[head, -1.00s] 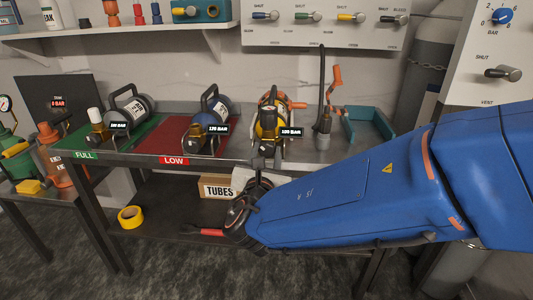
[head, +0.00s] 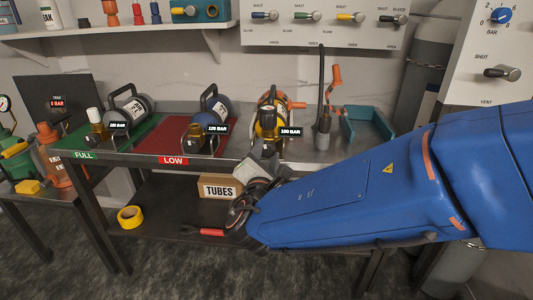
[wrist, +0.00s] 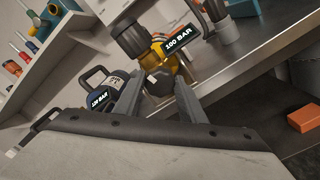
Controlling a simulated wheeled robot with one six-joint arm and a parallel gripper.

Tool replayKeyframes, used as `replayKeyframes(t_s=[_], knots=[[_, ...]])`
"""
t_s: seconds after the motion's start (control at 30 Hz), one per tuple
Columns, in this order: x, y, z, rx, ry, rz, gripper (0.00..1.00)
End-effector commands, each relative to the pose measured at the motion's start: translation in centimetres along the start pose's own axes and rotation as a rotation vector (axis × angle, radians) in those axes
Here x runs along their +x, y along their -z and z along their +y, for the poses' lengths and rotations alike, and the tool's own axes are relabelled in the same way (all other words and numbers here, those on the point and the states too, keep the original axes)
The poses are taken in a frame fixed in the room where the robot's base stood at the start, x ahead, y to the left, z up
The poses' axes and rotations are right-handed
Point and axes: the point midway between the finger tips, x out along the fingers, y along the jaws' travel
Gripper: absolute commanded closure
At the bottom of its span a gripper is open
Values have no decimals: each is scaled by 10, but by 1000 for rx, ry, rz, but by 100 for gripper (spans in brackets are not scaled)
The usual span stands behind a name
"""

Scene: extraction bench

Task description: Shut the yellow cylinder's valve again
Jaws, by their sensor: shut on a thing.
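The yellow cylinder (head: 265,104) lies on the bench, partly hidden by its valve fittings, with a black top knob and a "BAR" display (head: 290,131). In the wrist view its brass valve body (wrist: 179,68) shows close up, beside a large black knob (wrist: 130,41). My gripper (head: 268,150) reaches up to the front of this valve from below. In the wrist view my gripper (wrist: 158,88) has a finger on each side of a small dark valve knob (wrist: 158,82) and is shut on it. The knob's exact turn position cannot be told.
A grey fitting with a black hose (head: 322,120) and a teal tray (head: 366,128) are to the right. A TUBES box (head: 218,187) sits on the lower shelf.

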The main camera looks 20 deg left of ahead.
Motion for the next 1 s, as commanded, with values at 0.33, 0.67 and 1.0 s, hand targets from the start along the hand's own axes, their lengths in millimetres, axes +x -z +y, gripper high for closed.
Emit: replayKeyframes(t_s=[0.33,0.67,1.0], knots=[[0,0,-1,168,1,0,86],[0,0,-2,208,1,1,86],[0,0,-2,208,1,0,49]])
